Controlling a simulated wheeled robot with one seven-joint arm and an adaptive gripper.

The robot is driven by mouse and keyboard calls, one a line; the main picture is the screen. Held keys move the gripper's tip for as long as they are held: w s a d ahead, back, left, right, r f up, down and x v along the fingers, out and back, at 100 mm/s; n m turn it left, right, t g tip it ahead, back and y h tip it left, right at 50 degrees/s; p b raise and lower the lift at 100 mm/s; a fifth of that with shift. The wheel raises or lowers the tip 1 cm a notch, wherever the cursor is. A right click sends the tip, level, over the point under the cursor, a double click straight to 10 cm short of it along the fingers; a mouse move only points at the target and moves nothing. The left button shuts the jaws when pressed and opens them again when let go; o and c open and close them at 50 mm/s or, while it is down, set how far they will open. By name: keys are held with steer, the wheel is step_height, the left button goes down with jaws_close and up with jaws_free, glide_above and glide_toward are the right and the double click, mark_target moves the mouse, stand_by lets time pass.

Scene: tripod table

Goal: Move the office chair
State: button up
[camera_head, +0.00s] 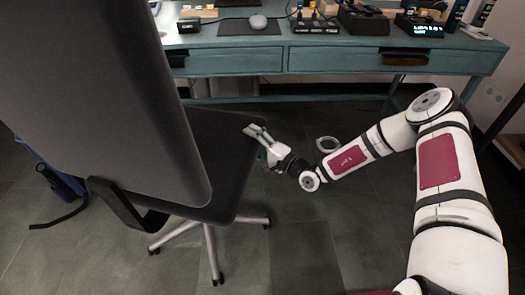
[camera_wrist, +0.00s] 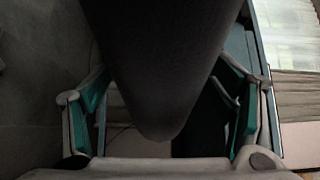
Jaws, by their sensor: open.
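The office chair fills the left of the head view, with a tall dark grey backrest (camera_head: 120,85), a dark seat (camera_head: 222,150) and a pale star base on casters (camera_head: 210,245). My gripper (camera_head: 256,132) is at the right edge of the seat, its fingers pointing left toward the chair. In the wrist view my gripper (camera_wrist: 165,105) is open, with teal-lined fingers spread on both sides of a dark rounded chair part (camera_wrist: 160,70). I cannot tell whether the fingers touch it. Part of the seat is hidden behind the backrest.
A teal desk (camera_head: 340,62) with drawers runs along the back, carrying a mouse (camera_head: 258,21) and several devices. A blue object (camera_head: 62,183) is left of the chair. Tiled floor right of the chair base is clear.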

steer(key=shift+w+a, duration=0.4)
